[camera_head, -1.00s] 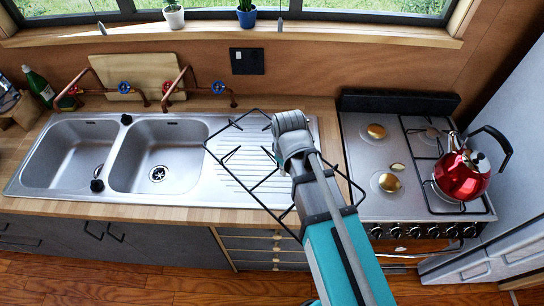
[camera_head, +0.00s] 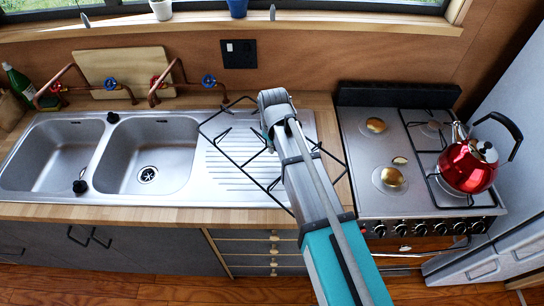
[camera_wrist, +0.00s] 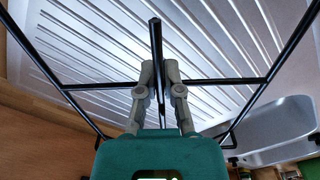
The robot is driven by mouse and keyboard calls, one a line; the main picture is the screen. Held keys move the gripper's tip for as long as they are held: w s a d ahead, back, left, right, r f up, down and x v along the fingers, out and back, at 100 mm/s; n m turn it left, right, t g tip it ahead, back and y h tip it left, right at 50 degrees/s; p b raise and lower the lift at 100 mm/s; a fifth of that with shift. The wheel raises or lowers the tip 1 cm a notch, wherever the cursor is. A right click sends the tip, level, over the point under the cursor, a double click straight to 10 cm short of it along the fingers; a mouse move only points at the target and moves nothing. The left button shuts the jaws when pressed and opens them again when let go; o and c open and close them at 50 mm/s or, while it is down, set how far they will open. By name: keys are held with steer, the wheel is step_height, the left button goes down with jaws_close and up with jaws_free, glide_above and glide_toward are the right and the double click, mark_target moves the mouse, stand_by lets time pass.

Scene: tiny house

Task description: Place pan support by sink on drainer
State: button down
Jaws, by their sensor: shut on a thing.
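The pan support (camera_head: 222,150) is a black wire frame over the drainer (camera_head: 222,178), the ridged steel area right of the sink bowls. My gripper (camera_wrist: 158,75) is shut on a middle bar of the pan support (camera_wrist: 156,35), which also shows in the wrist view. In the head view my arm hides the fingers and part of the frame. The drainer's ridges (camera_wrist: 75,65) fill the wrist view behind the frame. The frame's right part reaches past the drainer over the wooden counter. I cannot tell whether it touches the drainer.
Two sink bowls (camera_head: 150,150) lie left of the drainer. Copper pipes with taps (camera_head: 208,82) stand behind them. The stove (camera_head: 370,200) is at right, with a red kettle (camera_head: 466,168) on its right side. A window sill (camera_head: 340,22) runs along the back.

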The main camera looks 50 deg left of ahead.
mark_target(272, 158)
steer(key=shift+w+a+f+b, duration=0.3)
steer(key=shift+a+f+b, duration=0.15)
steer(key=shift+f, duration=0.25)
steer(key=shift+w+a+f+b, duration=0.2)
steer(key=shift+a+f+b, duration=0.25)
steer(key=shift+f+b, duration=1.5)
steer(key=shift+f, duration=0.05)
steer(key=c, duration=0.8)
jaws_free()
steer(key=shift+r, duration=0.1)
step_height(272, 158, up, 12)
steer(key=p, duration=1.2)
steer(key=shift+d, duration=0.1)
